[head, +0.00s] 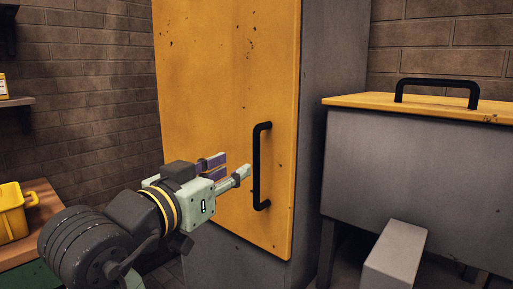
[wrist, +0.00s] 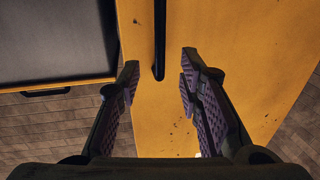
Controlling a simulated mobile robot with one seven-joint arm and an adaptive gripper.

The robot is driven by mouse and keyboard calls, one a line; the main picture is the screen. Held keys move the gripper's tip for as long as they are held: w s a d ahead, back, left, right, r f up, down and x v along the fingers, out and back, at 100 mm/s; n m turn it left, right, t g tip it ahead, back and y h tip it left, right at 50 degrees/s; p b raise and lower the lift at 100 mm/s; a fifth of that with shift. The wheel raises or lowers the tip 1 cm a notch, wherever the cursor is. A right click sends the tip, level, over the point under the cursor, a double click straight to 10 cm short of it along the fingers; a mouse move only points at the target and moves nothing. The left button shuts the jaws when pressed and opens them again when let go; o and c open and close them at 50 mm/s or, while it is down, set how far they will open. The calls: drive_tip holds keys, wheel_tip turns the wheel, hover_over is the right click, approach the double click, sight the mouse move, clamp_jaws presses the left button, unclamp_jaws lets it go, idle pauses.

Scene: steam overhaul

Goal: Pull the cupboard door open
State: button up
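The cupboard door (head: 215,85) is a yellow, speckled panel on a tall grey cupboard (head: 333,90), and it looks shut. Its black vertical bar handle (head: 256,165) is near the door's right edge. My gripper (head: 232,168) is just left of the handle, with its fingers pointing toward it. In the wrist view my gripper (wrist: 158,75) is open, its two purple-padded fingers apart with nothing between them. The handle (wrist: 160,40) shows ahead of the fingertips, between their lines. I cannot tell whether a finger touches the handle.
A grey chest (head: 420,170) with a yellow lid and black handle stands to the right. A pale grey block (head: 396,255) sits in front of it. At left, a yellow container (head: 12,212) is on a wooden bench (head: 40,215). A brick wall is behind.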

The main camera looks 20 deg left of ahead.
sight(255, 156)
drive_tip(key=w, duration=0.3)
drive_tip(key=w+d+p, duration=0.1)
drive_tip(key=w, duration=0.2)
drive_tip(key=w+p, duration=0.1)
drive_tip(key=w, duration=0.3)
drive_tip(key=shift+w+d, duration=0.1)
drive_tip(key=shift+d, duration=0.2)
clamp_jaws()
idle(0.4)
